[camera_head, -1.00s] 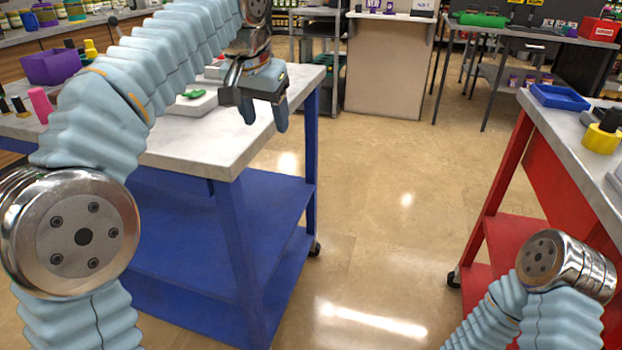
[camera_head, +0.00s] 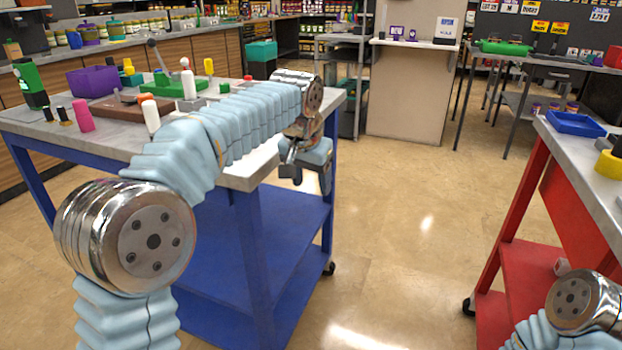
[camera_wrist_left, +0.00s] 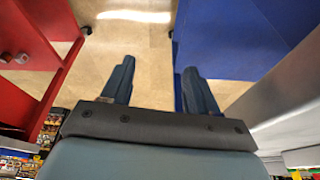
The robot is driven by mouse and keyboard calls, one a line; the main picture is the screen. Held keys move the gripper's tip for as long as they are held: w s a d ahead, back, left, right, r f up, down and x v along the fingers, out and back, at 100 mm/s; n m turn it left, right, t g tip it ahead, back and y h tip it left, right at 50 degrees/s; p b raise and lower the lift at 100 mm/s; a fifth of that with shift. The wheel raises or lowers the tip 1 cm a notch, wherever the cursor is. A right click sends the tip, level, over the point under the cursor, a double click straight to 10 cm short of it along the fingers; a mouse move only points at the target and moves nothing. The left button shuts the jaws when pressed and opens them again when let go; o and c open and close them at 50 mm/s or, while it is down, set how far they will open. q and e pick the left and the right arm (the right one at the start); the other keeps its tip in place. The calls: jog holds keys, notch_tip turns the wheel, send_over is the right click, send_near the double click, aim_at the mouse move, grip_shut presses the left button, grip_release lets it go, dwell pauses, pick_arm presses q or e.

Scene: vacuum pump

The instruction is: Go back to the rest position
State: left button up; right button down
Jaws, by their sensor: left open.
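My left gripper (camera_head: 308,176) hangs at the right front of the blue table, its fingers pointing down past the tabletop edge. In the left wrist view its two fingers (camera_wrist_left: 158,85) are spread apart, with only floor between them, so it is open and empty. My left arm reaches across the near corner of the table and hides part of its top. Only a link of my right arm shows at the lower right of the head view; the right gripper is out of view.
The blue table (camera_head: 262,188) bears a purple bin (camera_head: 93,81), a green block (camera_head: 172,88) and several bottles. A red table (camera_head: 565,190) with a blue tray (camera_head: 575,124) stands at the right. The floor (camera_head: 400,225) between them is clear.

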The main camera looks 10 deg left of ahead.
pick_arm(q)
jog(key=s+d+f+g+h, duration=0.1)
jog(key=s+f, duration=0.1)
jog(key=f, duration=1.4)
jog(key=s+d+f+g+h, duration=0.1)
jog(key=s+d+f, duration=0.1)
jog(key=f, duration=1.5)
jog(key=s+f+n+h, duration=0.1)
jog(key=s+f+n, duration=0.1)
jog(key=s+f, duration=0.6)
jog(key=s+d+f+n+g, duration=0.1)
jog(key=s+f+n, duration=0.1)
jog(key=s+f, duration=0.6)
jog(key=s, duration=0.7)
jog(key=shift+s+d+f+n+h, duration=0.15)
jog(key=shift+s+n+h, duration=0.15)
jog(key=shift+h, duration=0.1)
